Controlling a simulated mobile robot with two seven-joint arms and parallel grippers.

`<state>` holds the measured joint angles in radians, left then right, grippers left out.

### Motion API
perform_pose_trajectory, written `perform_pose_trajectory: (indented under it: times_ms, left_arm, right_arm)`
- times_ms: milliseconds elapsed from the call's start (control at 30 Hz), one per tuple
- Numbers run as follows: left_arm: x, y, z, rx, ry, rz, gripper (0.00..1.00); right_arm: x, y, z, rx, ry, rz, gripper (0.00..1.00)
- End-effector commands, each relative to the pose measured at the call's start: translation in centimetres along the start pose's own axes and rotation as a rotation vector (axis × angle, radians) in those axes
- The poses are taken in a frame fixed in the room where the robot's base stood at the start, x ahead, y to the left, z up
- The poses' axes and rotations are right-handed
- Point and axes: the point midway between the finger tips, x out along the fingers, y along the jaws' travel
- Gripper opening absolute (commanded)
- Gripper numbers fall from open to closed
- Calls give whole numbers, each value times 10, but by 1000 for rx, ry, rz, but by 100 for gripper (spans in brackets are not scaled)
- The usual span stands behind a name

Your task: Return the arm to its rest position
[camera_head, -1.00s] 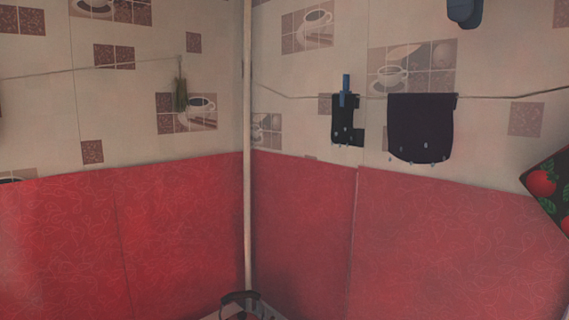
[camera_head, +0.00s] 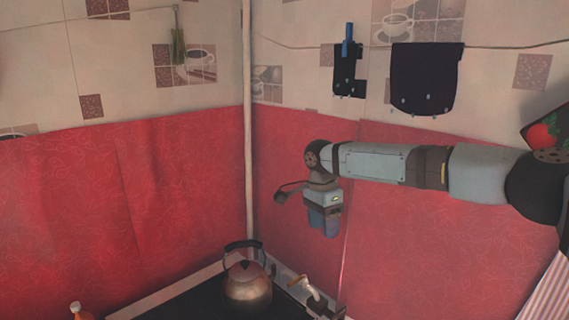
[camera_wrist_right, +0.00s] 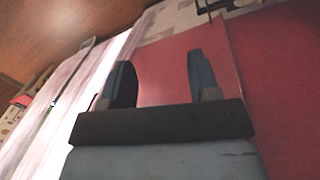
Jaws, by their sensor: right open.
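My right arm (camera_head: 375,162) comes in from the right in the head view, stretched in front of the red wall panel. Its right gripper (camera_head: 324,228) hangs down from the wrist with blue fingers, above and to the right of the kettle. In the right wrist view the two fingers of this gripper (camera_wrist_right: 158,80) stand apart with nothing between them. The gripper appears empty and touches nothing that I can see. My left gripper and arm do not show.
A metal kettle (camera_head: 247,287) with a dark handle stands on a dark surface in the corner. A tap-like fitting (camera_head: 308,291) is right of it. A bottle top (camera_head: 76,311) shows at lower left. Dark cloths (camera_head: 425,78) hang from a line. A striped curtain (camera_wrist_right: 75,110) shows in the wrist view.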

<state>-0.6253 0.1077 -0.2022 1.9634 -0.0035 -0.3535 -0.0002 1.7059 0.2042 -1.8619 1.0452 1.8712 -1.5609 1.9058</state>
Motion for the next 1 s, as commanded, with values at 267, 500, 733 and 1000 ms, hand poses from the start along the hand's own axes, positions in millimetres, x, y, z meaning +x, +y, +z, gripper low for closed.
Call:
perform_pose_trajectory:
  times_ms: [267,500,733,1000]
  left_arm:
    - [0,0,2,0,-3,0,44]
    - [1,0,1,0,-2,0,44]
    - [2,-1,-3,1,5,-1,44]
    - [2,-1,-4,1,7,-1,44]
  right_arm:
    - [164,0,127,-517,-180,-148,56]
    - [242,23,221,-834,-317,-417,56]
    - [281,49,273,-988,-350,-745,56]
    - [316,84,271,-1008,-179,-1085,56]
